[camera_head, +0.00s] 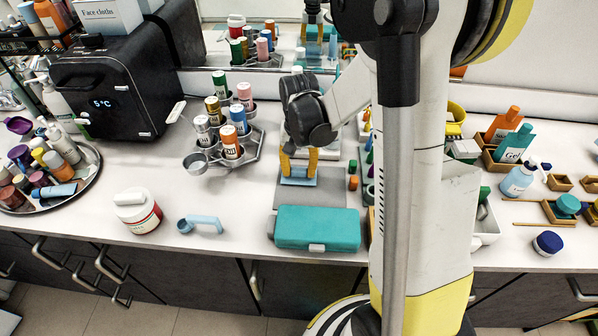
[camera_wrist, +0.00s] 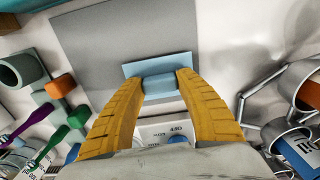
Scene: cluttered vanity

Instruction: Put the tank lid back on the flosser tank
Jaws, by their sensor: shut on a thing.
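The light blue tank lid (camera_wrist: 135,68) is a flat plate with a raised block-shaped grip in the wrist view. My gripper (camera_wrist: 160,84) has its two yellow fingers closed on the grip from both sides. In the head view the light blue lid (camera_head: 298,181) shows below my gripper (camera_head: 298,170), over the grey mat. I cannot tell whether it touches the mat. A white unit (camera_wrist: 152,132) with printed numbers and a blue knob shows between the finger bases in the wrist view; it may be the flosser. The flosser tank cannot be made out for sure.
A teal case (camera_head: 316,228) lies in front of the grey mat (camera_head: 340,192). A metal can rack (camera_head: 238,160) stands left of my gripper. A light blue handled item (camera_head: 200,224) and a white-and-red jar (camera_head: 138,212) are near the front edge. Small coloured items crowd the right.

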